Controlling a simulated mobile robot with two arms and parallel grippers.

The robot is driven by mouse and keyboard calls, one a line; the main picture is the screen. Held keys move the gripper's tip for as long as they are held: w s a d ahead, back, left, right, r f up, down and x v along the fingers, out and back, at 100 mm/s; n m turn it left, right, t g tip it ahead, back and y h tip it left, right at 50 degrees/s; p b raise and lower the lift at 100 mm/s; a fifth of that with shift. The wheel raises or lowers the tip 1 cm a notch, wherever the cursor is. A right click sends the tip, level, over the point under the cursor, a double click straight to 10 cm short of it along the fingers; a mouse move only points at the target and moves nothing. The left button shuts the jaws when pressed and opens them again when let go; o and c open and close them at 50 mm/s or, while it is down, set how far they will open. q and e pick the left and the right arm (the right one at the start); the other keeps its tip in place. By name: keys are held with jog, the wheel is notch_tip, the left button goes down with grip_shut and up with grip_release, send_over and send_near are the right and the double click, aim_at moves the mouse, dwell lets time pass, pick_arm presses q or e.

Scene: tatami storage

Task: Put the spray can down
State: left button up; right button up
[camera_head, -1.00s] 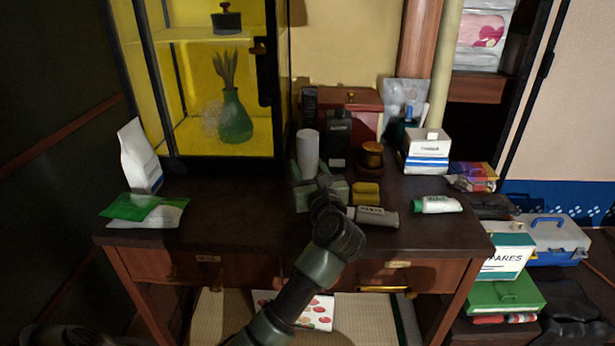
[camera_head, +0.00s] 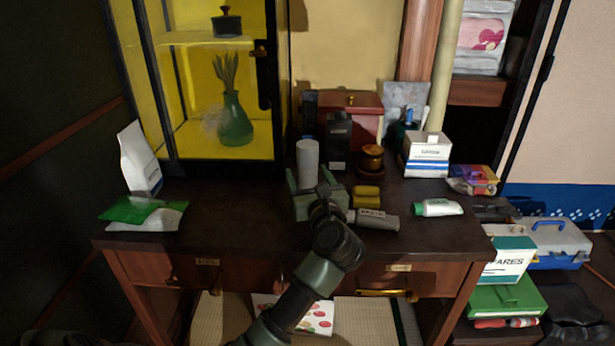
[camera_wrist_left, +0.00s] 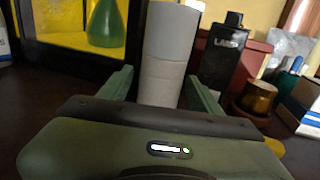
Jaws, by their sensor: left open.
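The spray can is most likely the plain light-grey cylinder (camera_head: 308,160) standing upright on the dark desk top, right of the glass cabinet; it also shows in the left wrist view (camera_wrist_left: 168,55). My left gripper (camera_head: 317,182) is open, its green fingers spread on either side of the can. In the wrist view its two fingers (camera_wrist_left: 160,88) stand left and right of the can with gaps between. The can's base is hidden behind my gripper's palm. My right gripper is not in view.
A black bottle (camera_head: 339,142) and an amber jar (camera_head: 371,158) stand close right of the can. A yellow item (camera_head: 366,196), a grey tube (camera_head: 374,219) and a white-green tube (camera_head: 437,208) lie nearby. The desk's left middle (camera_head: 230,210) is clear.

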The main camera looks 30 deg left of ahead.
pick_arm(q)
jog(key=v, duration=1.1)
jog(key=shift+s+d+p, duration=0.15)
jog(key=shift+s+p, duration=0.1)
jog(key=shift+p, duration=0.1)
jog(key=shift+s+d+r+t, duration=0.15)
jog(key=shift+r+t, duration=0.15)
jog(key=s+d+r+m+t+h, duration=0.2)
jog(key=d+r+m+t+h, duration=0.75)
jog(key=m, duration=0.75)
jog(key=s+d+f+m+g+h, duration=0.35)
jog(key=d+f+m+h, duration=0.85)
jog(key=m, duration=0.9)
jog(key=s+f+m+g, duration=0.5)
jog(key=f+m+g, duration=0.15)
jog(key=f, duration=0.55)
jog(key=s+a+f+m+g+y, duration=0.3)
jog(key=s+a+f+g+y, duration=0.5)
jog(key=s+a+f, duration=0.4)
jog(key=s+a, duration=0.1)
jog(key=s, duration=0.2)
jog(key=shift+s+f, duration=0.3)
